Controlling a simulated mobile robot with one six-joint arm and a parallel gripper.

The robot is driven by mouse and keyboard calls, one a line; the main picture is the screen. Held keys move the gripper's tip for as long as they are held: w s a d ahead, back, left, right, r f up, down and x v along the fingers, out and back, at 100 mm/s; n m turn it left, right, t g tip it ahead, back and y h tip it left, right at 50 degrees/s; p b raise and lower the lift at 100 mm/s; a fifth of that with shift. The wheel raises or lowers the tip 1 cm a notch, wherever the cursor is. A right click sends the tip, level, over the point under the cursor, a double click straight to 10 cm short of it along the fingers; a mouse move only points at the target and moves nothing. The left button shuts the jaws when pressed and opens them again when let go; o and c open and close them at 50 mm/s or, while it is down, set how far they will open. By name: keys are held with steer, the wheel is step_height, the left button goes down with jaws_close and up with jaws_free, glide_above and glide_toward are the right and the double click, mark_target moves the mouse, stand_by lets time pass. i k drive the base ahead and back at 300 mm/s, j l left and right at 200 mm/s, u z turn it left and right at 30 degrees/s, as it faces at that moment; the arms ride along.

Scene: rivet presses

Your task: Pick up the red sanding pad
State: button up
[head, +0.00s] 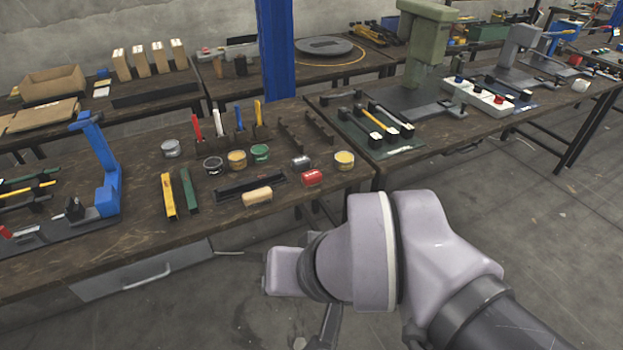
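The red sanding pad (312,177) is a small red block with a pale mark on its side. It lies on the dark wooden bench (215,240) near its front right edge. A tan block (257,197) lies to its left and a dark grey block (301,162) just behind it.
A black tray (250,186) lies behind the tan block. A blue post (275,50) rises behind the bench. A green press (425,45) stands on the bench to the right.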

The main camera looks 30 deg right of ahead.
mark_target(312, 178)
steer(key=i+j+z, duration=0.35)
steer(key=i, duration=0.35)
steer(key=i+j+z, duration=0.4)
steer(key=i+j, duration=0.25)
